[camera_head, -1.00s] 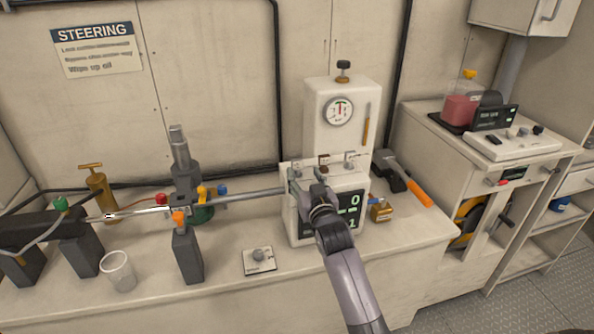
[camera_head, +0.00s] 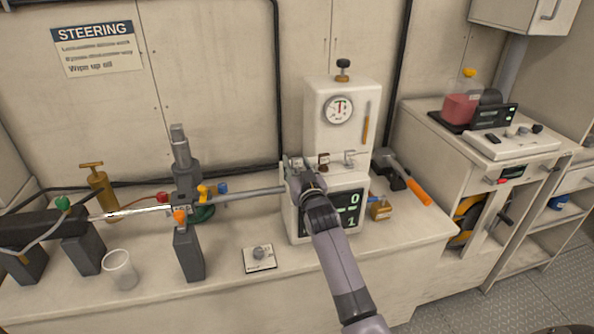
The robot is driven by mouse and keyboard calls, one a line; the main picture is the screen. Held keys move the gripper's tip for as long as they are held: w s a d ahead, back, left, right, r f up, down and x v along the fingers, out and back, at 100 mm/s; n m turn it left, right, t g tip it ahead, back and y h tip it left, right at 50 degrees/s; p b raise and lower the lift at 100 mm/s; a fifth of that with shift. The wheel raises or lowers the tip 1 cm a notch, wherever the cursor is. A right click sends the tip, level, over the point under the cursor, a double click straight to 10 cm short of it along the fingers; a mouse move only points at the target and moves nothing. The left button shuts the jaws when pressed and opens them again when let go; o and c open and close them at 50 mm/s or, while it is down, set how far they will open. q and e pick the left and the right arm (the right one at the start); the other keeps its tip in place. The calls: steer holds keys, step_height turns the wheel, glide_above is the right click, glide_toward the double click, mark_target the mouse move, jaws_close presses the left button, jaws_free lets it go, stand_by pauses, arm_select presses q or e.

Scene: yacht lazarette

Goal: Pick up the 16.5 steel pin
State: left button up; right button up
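My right gripper (camera_head: 293,164) is at the left end of the ledge on the white bench unit (camera_head: 340,110), above its display. The gripper is seen from behind and is small, so its finger gap and anything between the fingers cannot be made out. Two small metal fittings stand on the ledge to its right, a brownish one (camera_head: 323,161) and a grey one (camera_head: 349,158). No 16.5 marking is readable, so I cannot tell which piece is the 16.5 steel pin. My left gripper is not in view.
A steering ram with a steel rod (camera_head: 245,193) runs along the bench toward the white unit. A white cup (camera_head: 120,270), a small knob plate (camera_head: 260,259), a brass block (camera_head: 380,208) and an orange-handled tool (camera_head: 418,192) are on the bench. The front right bench top is clear.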

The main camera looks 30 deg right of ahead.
jaws_close()
steer(key=shift+r, duration=0.15)
stand_by(0.4)
